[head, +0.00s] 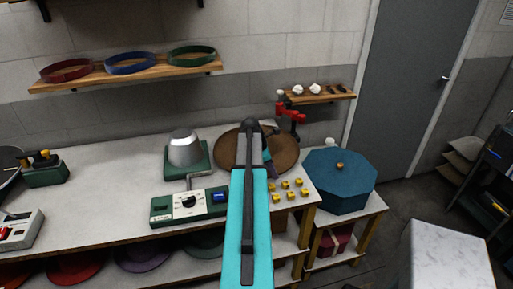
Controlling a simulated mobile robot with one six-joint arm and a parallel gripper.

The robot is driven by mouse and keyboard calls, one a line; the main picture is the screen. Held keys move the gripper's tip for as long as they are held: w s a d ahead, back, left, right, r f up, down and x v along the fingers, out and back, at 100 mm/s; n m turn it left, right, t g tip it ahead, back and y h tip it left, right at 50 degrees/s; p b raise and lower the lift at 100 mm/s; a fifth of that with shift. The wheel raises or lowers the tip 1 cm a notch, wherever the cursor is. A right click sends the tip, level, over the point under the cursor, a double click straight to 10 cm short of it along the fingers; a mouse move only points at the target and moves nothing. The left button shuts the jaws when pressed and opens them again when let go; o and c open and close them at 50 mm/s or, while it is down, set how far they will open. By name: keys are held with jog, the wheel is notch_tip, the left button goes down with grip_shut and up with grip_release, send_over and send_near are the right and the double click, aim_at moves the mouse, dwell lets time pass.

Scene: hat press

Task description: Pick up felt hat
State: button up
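A wide brown round thing (230,149), which looks like a felt hat or its brim, lies on the worktable behind my arm. My arm crosses its middle and hides much of it. Other wide-brimmed felt shapes lie on the shelf below: red (75,272), purple (143,258) and dark green (205,244). My arm reaches up from the bottom centre. My gripper (270,168) is mostly hidden behind the arm's end, over or in front of the brown thing. I cannot tell whether it touches it, or see its fingers.
A silver hat block on a green press (185,150) stands left of my arm. A control box with a dial (189,202) and several yellow pieces (290,191) lie near the table's front edge. A blue octagonal box (340,185) stands right. Hat bands (130,62) lie on a wall shelf.

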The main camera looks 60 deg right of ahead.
dwell(0.3)
grip_shut()
jog(key=shift+r, duration=0.2)
notch_tip(320, 180, up, 18)
jog(key=b, duration=0.5)
dwell(0.7)
dwell(2.5)
